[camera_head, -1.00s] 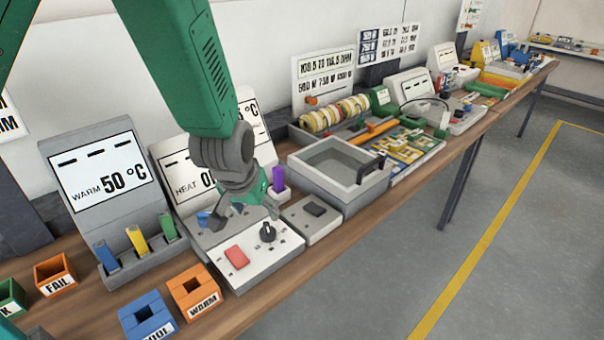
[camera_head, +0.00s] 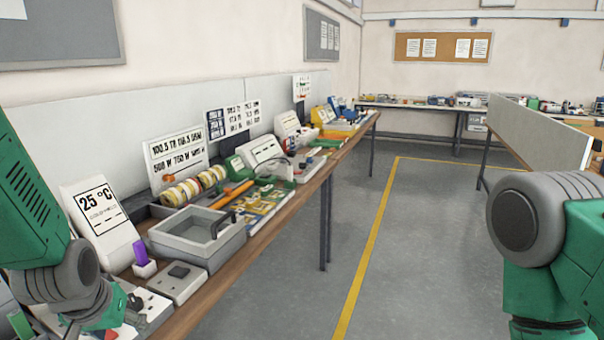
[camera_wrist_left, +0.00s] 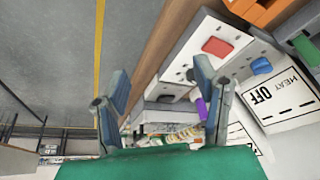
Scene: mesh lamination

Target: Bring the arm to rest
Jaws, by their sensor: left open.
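My left arm comes in at the lower left of the head view, with its green link and dark grey wrist. My left gripper (camera_head: 108,322) shows only partly there, low over the white control panel (camera_head: 152,308) on the bench. In the left wrist view my left gripper (camera_wrist_left: 161,72) has its two fingers spread apart with nothing between them. The panel with its red button (camera_wrist_left: 217,46) and blue knob (camera_wrist_left: 261,65) lies beyond the right finger. Part of my right arm (camera_head: 545,225) shows at the right edge, but its gripper is out of view.
A grey open tray (camera_head: 196,238), a small grey box (camera_head: 177,284) and a purple item (camera_head: 140,252) stand near the left arm. A 25 °C sign (camera_head: 97,215) leans behind. The floor (camera_head: 300,300) right of the bench is clear.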

